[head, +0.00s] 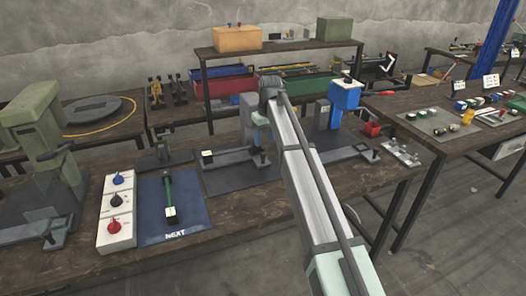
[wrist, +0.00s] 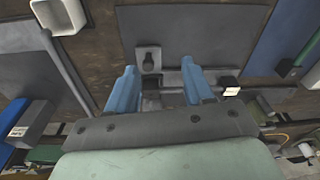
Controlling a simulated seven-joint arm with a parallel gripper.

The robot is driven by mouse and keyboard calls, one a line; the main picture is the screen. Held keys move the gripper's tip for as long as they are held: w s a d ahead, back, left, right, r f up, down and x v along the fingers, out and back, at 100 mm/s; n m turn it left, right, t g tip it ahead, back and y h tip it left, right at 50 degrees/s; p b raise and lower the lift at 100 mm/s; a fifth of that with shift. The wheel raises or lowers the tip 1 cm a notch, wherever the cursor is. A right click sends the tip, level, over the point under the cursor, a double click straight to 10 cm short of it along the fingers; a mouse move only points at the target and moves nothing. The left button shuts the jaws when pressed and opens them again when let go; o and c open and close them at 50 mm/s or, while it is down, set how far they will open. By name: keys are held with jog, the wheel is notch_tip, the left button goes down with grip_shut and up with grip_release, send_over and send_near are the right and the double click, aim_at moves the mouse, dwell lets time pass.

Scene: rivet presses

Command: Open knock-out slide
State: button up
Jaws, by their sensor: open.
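My gripper (wrist: 158,70) is open in the wrist view, its two blue fingers spread above the middle press station. A grey slide bar (wrist: 172,88) runs across between and behind the fingers; I cannot tell whether they touch it. A dark knob with a white face (wrist: 230,87) is at the bar's right, outside the fingers. In the head view the white-faced knob (head: 207,154) is at the left of the middle station's base plate (head: 235,180). My arm partly hides this station there. Another slide bar (head: 350,153) lies at the blue press (head: 344,97).
A green press (head: 40,145) stands at the left. A white switch box (head: 117,208) and a blue mat (head: 165,225) with a green-handled tool (head: 168,195) lie between it and the middle station. A table with small parts (head: 440,120) is at the right.

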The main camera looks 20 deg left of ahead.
aim_at(263, 153)
jog(key=w+a+r+m+h, duration=0.1)
jog(key=w+a+r+m, duration=0.3)
jog(key=w, duration=0.3)
jog(key=shift+m+g, duration=0.3)
jog(key=shift+m, duration=0.4)
notch_tip(263, 153, down, 15)
jog(key=shift+s+d+f, duration=0.1)
jog(key=shift+d, duration=0.05)
grip_shut()
dwell(0.3)
